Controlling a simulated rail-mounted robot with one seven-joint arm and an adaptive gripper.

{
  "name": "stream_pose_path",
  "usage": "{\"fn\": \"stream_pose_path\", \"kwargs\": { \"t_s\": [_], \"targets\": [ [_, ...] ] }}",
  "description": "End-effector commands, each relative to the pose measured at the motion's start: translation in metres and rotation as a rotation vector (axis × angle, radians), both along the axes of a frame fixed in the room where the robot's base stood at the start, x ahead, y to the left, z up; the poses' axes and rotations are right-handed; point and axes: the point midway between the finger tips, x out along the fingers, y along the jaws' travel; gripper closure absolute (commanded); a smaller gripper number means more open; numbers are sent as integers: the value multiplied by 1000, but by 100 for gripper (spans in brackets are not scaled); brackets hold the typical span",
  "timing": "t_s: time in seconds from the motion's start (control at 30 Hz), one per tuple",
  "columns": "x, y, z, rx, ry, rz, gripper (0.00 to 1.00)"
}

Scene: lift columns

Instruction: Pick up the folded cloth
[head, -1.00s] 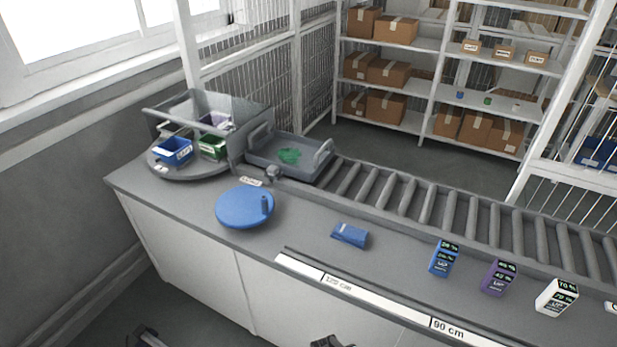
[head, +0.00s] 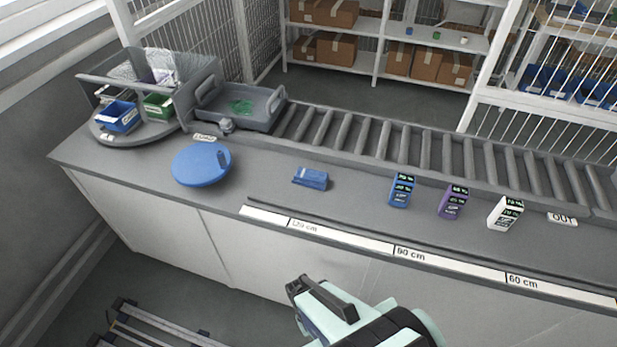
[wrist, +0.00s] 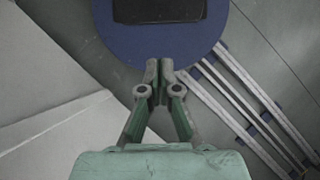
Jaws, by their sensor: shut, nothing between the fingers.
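A small blue folded item (head: 311,178), which looks like the folded cloth, lies flat on the grey counter (head: 270,190), right of a round blue disc. My gripper (head: 294,288) is low in the head view, in front of the counter and well apart from the cloth. In the wrist view my gripper (wrist: 160,66) has its fingertips together, with nothing held. The cloth does not show in the wrist view.
Blue, purple (head: 452,202) and white boxes stand to the right. Behind runs a roller conveyor (head: 390,144); a grey tray (head: 268,104) with something green sits at its left end. Counter around the cloth is clear.

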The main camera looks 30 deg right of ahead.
Motion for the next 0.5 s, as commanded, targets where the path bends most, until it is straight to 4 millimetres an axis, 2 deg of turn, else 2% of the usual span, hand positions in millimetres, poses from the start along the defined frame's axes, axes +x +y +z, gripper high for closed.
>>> {"fn": "stream_pose_path", "kwargs": {
  "t_s": [0.27,0.3,0.47,0.5],
  "targets": [
    [0,0,0,0,0,0,100],
    [0,0,0,0,0,0,96],
    [0,0,0,0,0,0,40],
    [0,0,0,0,0,0,26]
  ]
}}
